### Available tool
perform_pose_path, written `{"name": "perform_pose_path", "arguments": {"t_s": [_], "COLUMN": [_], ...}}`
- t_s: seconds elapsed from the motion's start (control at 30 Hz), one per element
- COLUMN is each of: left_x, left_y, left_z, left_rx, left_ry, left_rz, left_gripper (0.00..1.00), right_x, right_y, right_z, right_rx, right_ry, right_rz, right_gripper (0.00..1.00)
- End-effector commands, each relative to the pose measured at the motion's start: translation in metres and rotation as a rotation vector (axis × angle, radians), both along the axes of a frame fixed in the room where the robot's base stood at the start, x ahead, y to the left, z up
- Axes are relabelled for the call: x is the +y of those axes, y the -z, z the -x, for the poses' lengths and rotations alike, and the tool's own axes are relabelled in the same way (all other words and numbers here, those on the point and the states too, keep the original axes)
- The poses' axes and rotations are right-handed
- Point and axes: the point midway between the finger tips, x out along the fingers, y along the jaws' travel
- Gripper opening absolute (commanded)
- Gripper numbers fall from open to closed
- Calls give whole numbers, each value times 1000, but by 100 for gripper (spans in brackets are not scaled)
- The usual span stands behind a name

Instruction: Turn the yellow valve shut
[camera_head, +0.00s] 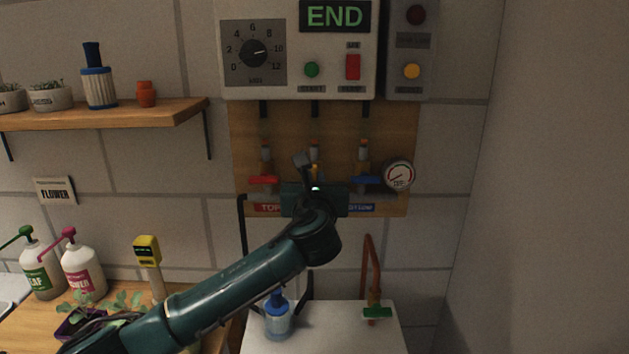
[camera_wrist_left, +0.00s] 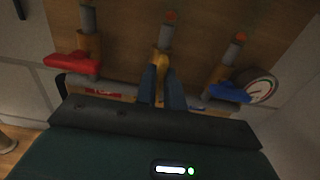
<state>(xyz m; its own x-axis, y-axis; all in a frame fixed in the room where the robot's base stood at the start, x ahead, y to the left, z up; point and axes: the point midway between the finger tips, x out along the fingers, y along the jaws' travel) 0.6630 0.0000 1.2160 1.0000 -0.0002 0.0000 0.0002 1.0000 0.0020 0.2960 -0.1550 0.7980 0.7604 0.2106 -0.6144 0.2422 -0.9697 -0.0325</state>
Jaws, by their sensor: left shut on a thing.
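The yellow valve (camera_wrist_left: 162,62) is the middle one of three on the wooden board, between the red and blue valves. In the head view my left gripper (camera_head: 315,184) covers most of it, with only a small bit of yellow showing above. In the left wrist view the two blue-grey fingers of my left gripper (camera_wrist_left: 162,84) point at the valve from below and are shut on its handle. Most of the handle is hidden between the fingers, so its exact angle is hard to tell. My right gripper is not in view.
The red valve handle (camera_head: 263,180) and the blue valve handle (camera_head: 366,180) lie crosswise close on either side, with a round gauge (camera_head: 398,174) at the right. A control box (camera_head: 342,75) reading END hangs above. A blue-capped bottle (camera_head: 277,320) stands on the white surface below.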

Motion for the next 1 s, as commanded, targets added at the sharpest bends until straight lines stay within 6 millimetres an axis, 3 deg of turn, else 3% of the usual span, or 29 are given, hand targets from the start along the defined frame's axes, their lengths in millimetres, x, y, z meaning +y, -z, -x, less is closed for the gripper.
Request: {"name": "perform_pose_path", "arguments": {"t_s": [0.37,1.0], "left_x": [0,-3], "left_y": [-2,1], "left_z": [0,0], "left_rx": [-1,-2], "left_ry": [-1,-2], "left_rz": [-133,-719], "left_gripper": [0,0], "right_x": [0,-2], "right_y": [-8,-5], "right_z": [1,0], "right_rx": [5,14], "right_ry": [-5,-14], "right_rz": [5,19], "right_gripper": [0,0]}}
